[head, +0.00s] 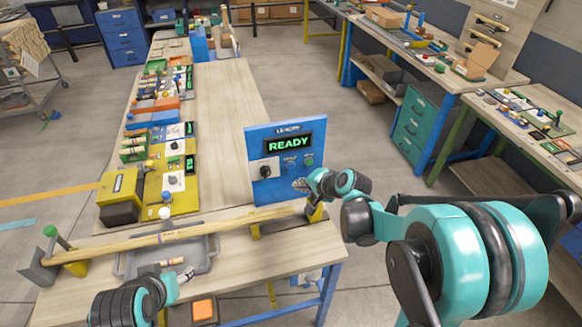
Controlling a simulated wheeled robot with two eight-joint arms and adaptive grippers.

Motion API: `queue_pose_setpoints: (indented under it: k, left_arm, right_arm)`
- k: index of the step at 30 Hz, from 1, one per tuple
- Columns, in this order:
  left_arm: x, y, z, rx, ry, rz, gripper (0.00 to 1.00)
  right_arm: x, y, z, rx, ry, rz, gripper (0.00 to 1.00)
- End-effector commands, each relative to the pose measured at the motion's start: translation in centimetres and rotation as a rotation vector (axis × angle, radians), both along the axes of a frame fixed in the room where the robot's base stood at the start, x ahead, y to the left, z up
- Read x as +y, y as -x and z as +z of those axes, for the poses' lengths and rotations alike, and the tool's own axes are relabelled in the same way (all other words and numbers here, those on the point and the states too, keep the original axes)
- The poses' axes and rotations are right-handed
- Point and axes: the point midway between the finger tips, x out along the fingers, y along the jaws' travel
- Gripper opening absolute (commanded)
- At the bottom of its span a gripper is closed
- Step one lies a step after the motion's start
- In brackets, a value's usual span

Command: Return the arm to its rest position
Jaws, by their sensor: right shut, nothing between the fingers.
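My right arm reaches in from the right. Its gripper (301,185) is shut and empty, in front of the lower right part of a blue panel (262,195) whose display reads READY. I cannot tell whether it touches the panel. My left gripper (187,274) is low in the view, over or beside the right end of a grey tray (203,247). It is too small to tell whether it is open or shut. A long wooden rod (190,231) lies across the bench front, its right end close to my right gripper.
The wooden bench (222,110) runs away from me, with several devices along its left side. A yellow machine (118,186) stands left of the panel. An orange button box (204,310) is below the bench front. Another bench (544,100) stands right, across open floor.

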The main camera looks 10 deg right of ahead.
Motion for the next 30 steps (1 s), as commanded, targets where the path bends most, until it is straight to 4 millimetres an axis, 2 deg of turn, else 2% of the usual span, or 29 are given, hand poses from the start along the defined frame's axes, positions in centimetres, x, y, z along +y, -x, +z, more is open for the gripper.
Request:
queue_pose_setpoints:
  k: [21, 23, 26, 30]
  left_arm:
    - [0.0, 0.0, -0.3, 0.000, 0.000, 0.000, 0.51]
    - [0.0, 0.0, -0.7, 0.000, 0.000, 0.000, 0.51]
    - [0.0, 0.0, -1.8, 0.000, 0.000, 0.000, 0.51]
    - [0.0, 0.0, -3.8, 0.000, 0.000, 0.000, 0.51]
  right_arm:
    - [0.1, 0.4, 0.0, 0.000, 0.017, 0.010, 0.00]
    - [0.4, 1.2, 0.2, -0.002, 0.047, 0.030, 0.00]
    - [1.0, 3.6, 0.3, -0.003, 0.140, 0.088, 0.00]
    - [1.6, 8.6, 0.2, -0.005, 0.332, 0.209, 0.00]
